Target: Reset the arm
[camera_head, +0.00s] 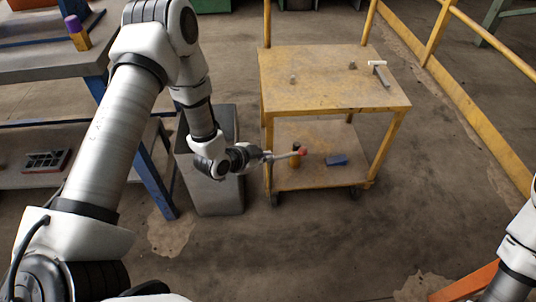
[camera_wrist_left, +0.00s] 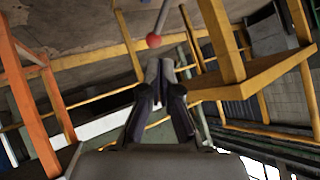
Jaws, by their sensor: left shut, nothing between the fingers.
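My left arm (camera_head: 103,135) comes in from the left and reaches toward the yellow cart. My left gripper (camera_head: 268,156) is at its end, in front of the cart's near left leg and below the tabletop. In the left wrist view the gripper (camera_wrist_left: 160,68) has its fingers together with nothing between them. A red ball (camera_head: 302,151) shows just right of the fingertips. In the wrist view the red ball (camera_wrist_left: 153,40) is on a thin grey rod beyond the fingertips; contact is unclear. Part of my right arm (camera_head: 520,245) shows at the right edge; its gripper is out of view.
The yellow cart (camera_head: 320,88) carries small items on top; a blue block (camera_head: 336,160) lies on its lower shelf. A grey bin (camera_head: 220,195) stands below my left forearm. A workbench (camera_head: 45,62) is at left, a yellow railing (camera_head: 490,38) at right. The front floor is mostly clear.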

